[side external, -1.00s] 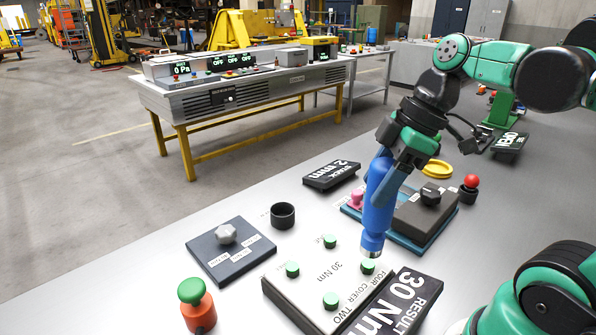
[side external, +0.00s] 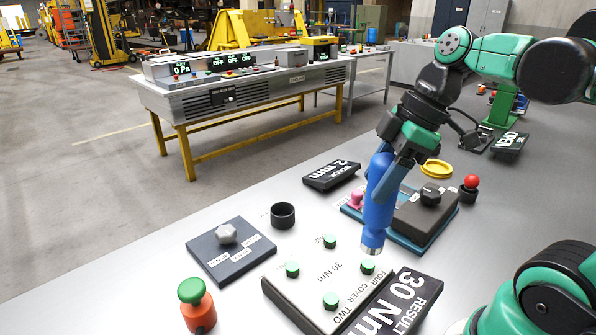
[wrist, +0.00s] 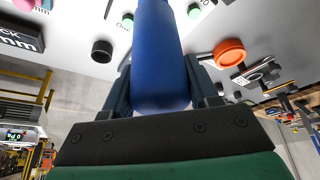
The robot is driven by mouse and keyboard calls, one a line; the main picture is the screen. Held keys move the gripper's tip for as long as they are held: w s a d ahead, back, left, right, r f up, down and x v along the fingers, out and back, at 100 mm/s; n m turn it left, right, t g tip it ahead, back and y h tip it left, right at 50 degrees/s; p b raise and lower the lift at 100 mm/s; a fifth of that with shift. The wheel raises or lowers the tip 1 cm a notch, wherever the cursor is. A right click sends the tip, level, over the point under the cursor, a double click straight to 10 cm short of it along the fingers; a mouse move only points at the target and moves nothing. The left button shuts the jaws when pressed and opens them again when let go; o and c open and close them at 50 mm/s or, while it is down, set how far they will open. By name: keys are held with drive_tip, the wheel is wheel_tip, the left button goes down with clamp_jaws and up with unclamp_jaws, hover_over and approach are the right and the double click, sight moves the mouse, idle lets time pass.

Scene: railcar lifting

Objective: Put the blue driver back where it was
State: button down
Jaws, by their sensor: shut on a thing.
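The blue driver (side external: 379,205) is upright, slightly tilted, with its silver tip down, held in my gripper (side external: 392,160). The tip is just above the green-topped bolt at the right of the cover plate (side external: 312,305), with a small gap showing. The driver also fills the middle of the wrist view (wrist: 158,60), between my two fingers. A black round cup (side external: 283,215) stands empty on the table left of the driver; it also shows in the wrist view (wrist: 102,50).
A dark plate with a grey knob (side external: 226,234) and a green-and-orange button post (side external: 196,305) are at the left. A blue tray with a black dial (side external: 430,195) lies behind the driver. A "30 Nm" result sign (side external: 405,300) is beside the cover plate. Bare table surrounds the cup.

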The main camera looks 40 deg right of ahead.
drive_tip(key=w+d+r+m+h, duration=0.1)
drive_tip(key=w+d+r+m, duration=0.1)
drive_tip(key=w+r, duration=0.8)
drive_tip(key=shift+w+m+t+h, duration=0.55)
drive_tip(key=shift+w+m, duration=1.45)
drive_tip(key=shift+w, duration=4.45)
wheel_tip(320, 180, down, 19)
drive_tip(key=shift+s+a, duration=0.15)
drive_tip(key=shift+c, duration=1.1)
unclamp_jaws()
